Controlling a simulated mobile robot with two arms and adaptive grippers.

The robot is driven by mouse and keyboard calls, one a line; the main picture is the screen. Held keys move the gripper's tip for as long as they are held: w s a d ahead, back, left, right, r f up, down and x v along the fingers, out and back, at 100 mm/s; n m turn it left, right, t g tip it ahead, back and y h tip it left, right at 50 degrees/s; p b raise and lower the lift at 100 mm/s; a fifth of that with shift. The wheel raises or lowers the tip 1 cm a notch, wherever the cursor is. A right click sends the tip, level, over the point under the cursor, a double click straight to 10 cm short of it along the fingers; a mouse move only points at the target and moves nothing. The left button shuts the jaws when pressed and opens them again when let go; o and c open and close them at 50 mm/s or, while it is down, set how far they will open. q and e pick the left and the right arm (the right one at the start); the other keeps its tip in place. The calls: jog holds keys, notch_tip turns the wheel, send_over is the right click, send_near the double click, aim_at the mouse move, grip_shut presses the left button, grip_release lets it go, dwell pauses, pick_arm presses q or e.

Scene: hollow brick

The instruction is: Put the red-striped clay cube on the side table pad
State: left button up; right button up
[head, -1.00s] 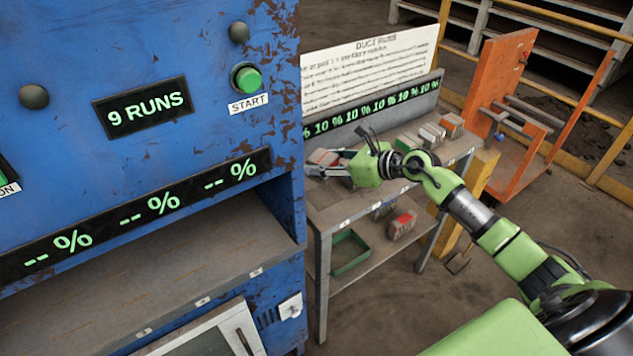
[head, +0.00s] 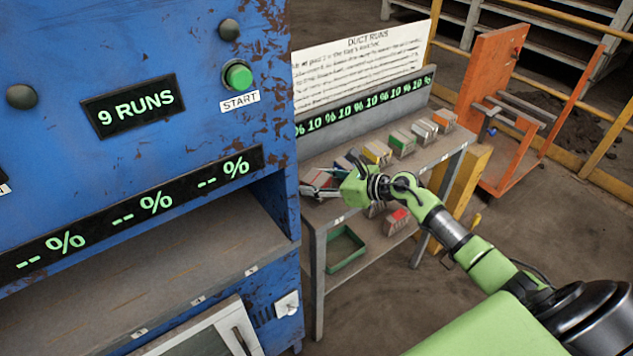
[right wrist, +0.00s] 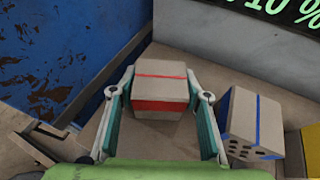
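The red-striped clay cube (right wrist: 160,90) is between the fingers of my right gripper (right wrist: 158,75) in the right wrist view. One finger lies along each side, with no clear gap, so the gripper looks shut on it. In the head view the cube (head: 318,179) shows at the near left end of the side table (head: 430,158), in front of my right gripper (head: 322,188). It looks at or close to table height. The pad under it is hidden. My left gripper is not in view.
A blue-striped cube (right wrist: 252,125) stands just right of the held cube. A yellow-striped cube (head: 377,152) and several others continue the row. The blue machine (head: 230,130) stands close on the left. The lower shelf holds a green tray (head: 345,250) and a red-marked cube (head: 397,221).

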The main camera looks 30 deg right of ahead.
jog(key=shift+o, duration=1.1)
jog(key=shift+r, duration=0.15)
jog(key=shift+s+d, duration=0.1)
jog(key=shift+s, duration=0.05)
jog(key=b+v, duration=0.1)
jog(key=v, duration=0.9)
jog(key=shift+s+b, duration=0.2)
jog(key=shift+b, duration=0.2)
jog(key=shift+s+d+r, duration=0.35)
jog(key=shift+s+r, duration=0.1)
jog(key=shift+s, duration=0.05)
